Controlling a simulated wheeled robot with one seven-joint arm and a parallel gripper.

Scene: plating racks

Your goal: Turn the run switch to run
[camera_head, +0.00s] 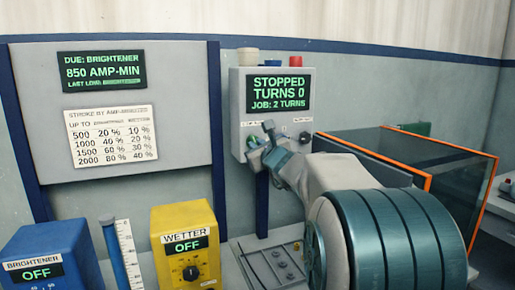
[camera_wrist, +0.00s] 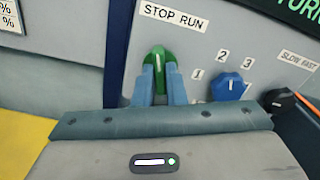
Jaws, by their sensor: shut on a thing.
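The run switch is a green knob (camera_wrist: 157,60) on the grey control box (camera_head: 238,100), under a STOP RUN label (camera_wrist: 174,18). My gripper (camera_wrist: 162,78) is shut on the green knob, one blue-grey finger on each side. The knob's white mark points roughly upward; which label it lines up with is hard to tell. In the head view my gripper is at the lower left of the box and largely hides the knob. The box display (camera_head: 278,93) reads STOPPED, TURNS 0, JOB: 2 TURNS.
Right of the green knob are a blue knob (camera_wrist: 228,86) marked 1, 2, 3 and a black SLOW FAST knob (camera_wrist: 277,101). An orange-edged clear guard (camera_head: 450,190) stands right of the box. A yellow WETTER unit (camera_head: 190,260) and blue BRIGHTENER unit (camera_head: 45,240), both OFF, stand left.

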